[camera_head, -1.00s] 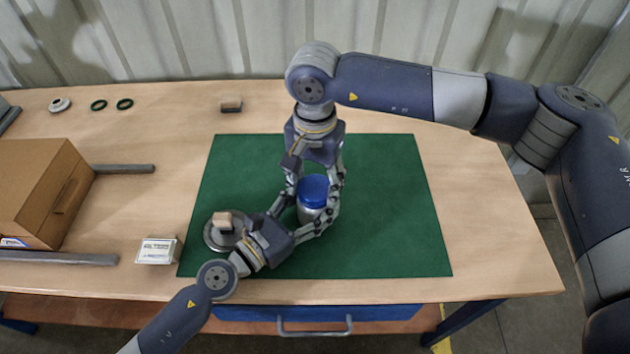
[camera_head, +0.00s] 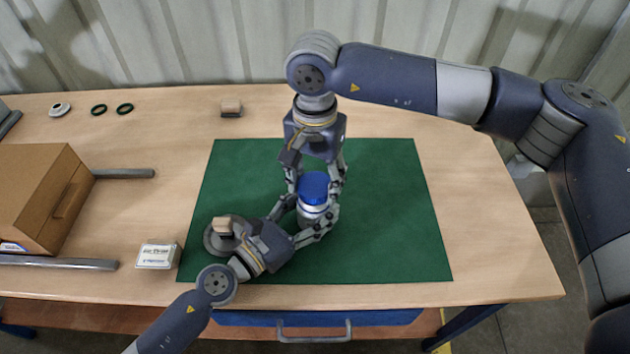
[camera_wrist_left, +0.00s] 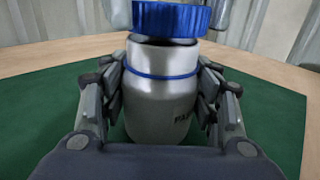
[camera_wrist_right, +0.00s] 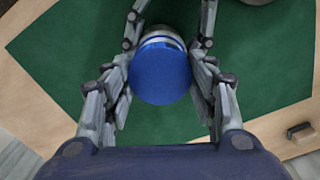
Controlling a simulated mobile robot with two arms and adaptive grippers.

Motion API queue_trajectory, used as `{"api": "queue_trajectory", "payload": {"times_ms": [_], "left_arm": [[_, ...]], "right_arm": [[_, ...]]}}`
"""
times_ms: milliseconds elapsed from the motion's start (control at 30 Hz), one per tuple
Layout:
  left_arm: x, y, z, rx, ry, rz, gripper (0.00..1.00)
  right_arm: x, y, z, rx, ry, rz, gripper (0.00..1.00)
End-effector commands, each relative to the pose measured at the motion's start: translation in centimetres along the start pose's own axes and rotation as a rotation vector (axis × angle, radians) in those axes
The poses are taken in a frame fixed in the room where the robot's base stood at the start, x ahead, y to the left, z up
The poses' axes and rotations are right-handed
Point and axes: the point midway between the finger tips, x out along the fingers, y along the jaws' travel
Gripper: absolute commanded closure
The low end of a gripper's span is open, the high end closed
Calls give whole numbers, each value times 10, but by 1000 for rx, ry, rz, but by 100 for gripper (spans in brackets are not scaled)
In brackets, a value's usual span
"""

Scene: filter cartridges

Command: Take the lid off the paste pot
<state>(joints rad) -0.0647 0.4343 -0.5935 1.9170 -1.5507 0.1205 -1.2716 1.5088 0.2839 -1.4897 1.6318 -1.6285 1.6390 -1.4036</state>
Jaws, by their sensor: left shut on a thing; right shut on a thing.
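The paste pot (camera_wrist_left: 160,105) is a silver metal jar with a blue ring round its shoulder and dark lettering. It stands upright on the green mat and also shows in the head view (camera_head: 311,213). My left gripper (camera_head: 313,220) is shut on the pot's body from both sides. The blue ribbed lid (camera_head: 313,187) is above the pot; in the left wrist view (camera_wrist_left: 172,19) a gap shows between it and the pot's dark mouth. My right gripper (camera_head: 315,178), pointing down from above, is shut on the lid, which hides most of the pot in the right wrist view (camera_wrist_right: 160,72).
A small white box (camera_head: 158,255), a cardboard box (camera_head: 35,200) and grey bars are further left. The green mat (camera_head: 395,230) is clear on its right side.

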Motion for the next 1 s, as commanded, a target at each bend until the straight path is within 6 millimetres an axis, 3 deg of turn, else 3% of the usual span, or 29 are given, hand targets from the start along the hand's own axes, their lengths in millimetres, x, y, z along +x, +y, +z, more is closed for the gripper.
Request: {"api": "queue_trajectory", "payload": {"times_ms": [333,633,867,900,1000], "left_arm": [[0,0,0,0,1,-1,100],[0,-1,0,-1,1,-2,100],[0,-1,0,-1,1,-2,100],[0,-1,0,-1,1,-2,39],[0,-1,0,-1,1,-2,20]], "right_arm": [[-3,0,1,-1,-1,-1,76],[-36,-1,1,-2,0,-2,76],[-40,0,1,-2,-2,0,76],[-40,0,1,-2,-2,0,76],[-40,0,1,-2,-2,0,76]]}}
